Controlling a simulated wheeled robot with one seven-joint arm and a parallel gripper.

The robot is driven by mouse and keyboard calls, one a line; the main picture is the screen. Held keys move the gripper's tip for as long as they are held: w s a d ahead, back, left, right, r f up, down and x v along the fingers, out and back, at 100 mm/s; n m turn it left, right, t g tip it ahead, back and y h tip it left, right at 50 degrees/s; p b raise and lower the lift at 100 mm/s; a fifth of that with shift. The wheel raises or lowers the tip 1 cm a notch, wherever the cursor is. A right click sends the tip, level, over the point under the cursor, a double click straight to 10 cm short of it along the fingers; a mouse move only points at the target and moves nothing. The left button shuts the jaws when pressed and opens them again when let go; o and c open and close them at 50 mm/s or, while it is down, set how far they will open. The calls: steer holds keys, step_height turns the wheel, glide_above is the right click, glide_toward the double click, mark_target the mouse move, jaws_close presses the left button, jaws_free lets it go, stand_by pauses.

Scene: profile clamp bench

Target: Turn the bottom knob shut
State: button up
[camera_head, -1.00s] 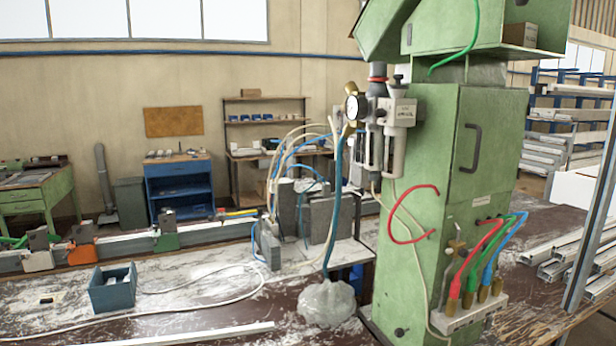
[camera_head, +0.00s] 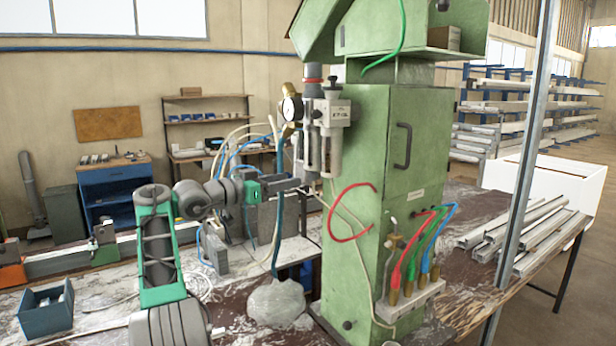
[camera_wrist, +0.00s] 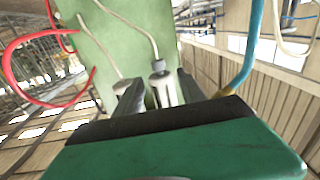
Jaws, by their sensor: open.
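An air filter unit with a gauge and two pale bowls (camera_head: 312,148) hangs on the left side of the green cabinet (camera_head: 375,170). In the wrist view, a grey knob-like fitting (camera_wrist: 158,66) sits at the end of one bowl, with a pale hose running from it; I take it as the bottom knob. My gripper (camera_head: 306,182) is level with the lower ends of the bowls. In the wrist view my gripper (camera_wrist: 160,84) is open, its dark fingers on either side of the bowl end. I cannot tell whether they touch it. The head view hides the knob.
A looped red hose (camera_head: 350,212) stands out from the cabinet close to my gripper. Colored hoses (camera_head: 428,245) enter a block at the cabinet's lower right. A plastic-wrapped lump (camera_head: 276,303) and a blue box (camera_head: 46,310) are on the bench. A steel post (camera_head: 528,140) stands right.

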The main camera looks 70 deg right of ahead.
mark_target(310, 176)
steer(key=p+x, duration=0.2)
steer(key=x, duration=0.5)
steer(key=shift+s+a+r+p, duration=0.15)
steer(key=shift+s+a+p, duration=0.05)
steer(key=shift+p, duration=0.1)
steer(key=shift+s+d, duration=0.2)
steer(key=shift+d, duration=0.2)
steer(key=shift+c, duration=0.6)
jaws_close()
steer(key=shift+a, duration=0.1)
